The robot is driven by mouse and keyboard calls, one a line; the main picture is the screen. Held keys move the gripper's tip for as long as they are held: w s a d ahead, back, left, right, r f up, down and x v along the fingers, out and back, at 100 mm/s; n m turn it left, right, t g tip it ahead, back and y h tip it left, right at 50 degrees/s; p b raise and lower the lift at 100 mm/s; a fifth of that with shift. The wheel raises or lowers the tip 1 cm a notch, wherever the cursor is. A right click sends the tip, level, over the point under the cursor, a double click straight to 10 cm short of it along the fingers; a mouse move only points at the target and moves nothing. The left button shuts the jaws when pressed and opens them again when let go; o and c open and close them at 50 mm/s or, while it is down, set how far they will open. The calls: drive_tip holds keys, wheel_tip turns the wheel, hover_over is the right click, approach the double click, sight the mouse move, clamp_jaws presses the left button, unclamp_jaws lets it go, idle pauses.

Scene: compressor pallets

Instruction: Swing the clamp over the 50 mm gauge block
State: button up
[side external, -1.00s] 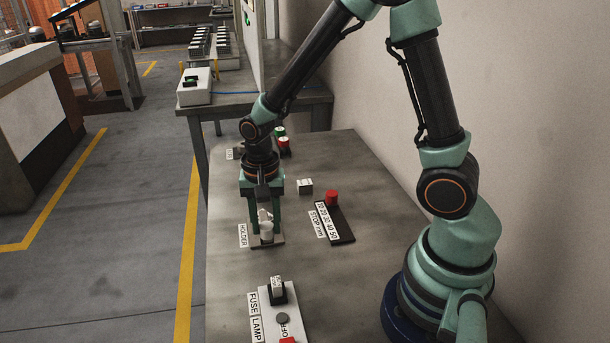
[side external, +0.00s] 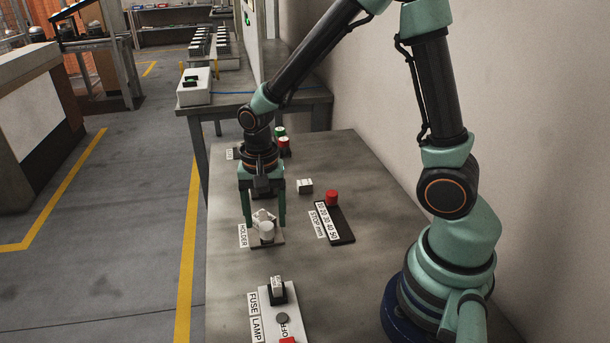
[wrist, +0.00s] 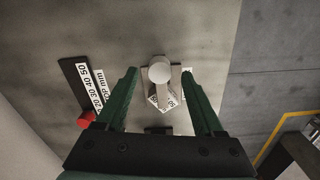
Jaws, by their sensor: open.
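The holder (side external: 278,243) is a small plate near the table's left edge. A pale clamp with a round white knob (side external: 267,231) stands on it; the wrist view shows the knob (wrist: 159,70) with a narrow grey bar (wrist: 163,88) running down from it. A white block with printed figures (wrist: 154,102) lies beside and under that bar; whether the bar fully covers it is unclear. My gripper (side external: 265,221) is open above the holder. In the wrist view my gripper (wrist: 160,72) has one finger on each side of the knob, apparently apart from it.
A black stop scale (side external: 345,235) with a red knob (side external: 332,197) lies to the right of the holder. A small white block (side external: 305,186) stands behind it. The fuse and lamp panel (side external: 267,310) is at the front.

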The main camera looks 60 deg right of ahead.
sight(266, 225)
wheel_tip(266, 225, up, 10)
drive_tip(key=shift+r, duration=0.15)
idle(0.4)
drive_tip(key=s+d+r+n+t, duration=0.2)
drive_tip(key=s+r+n+t, duration=0.3)
drive_tip(key=n, duration=0.6)
drive_tip(key=shift+s+r+t, duration=0.3)
drive_tip(key=shift+s+r, duration=0.3)
drive_tip(key=shift+r, duration=0.2)
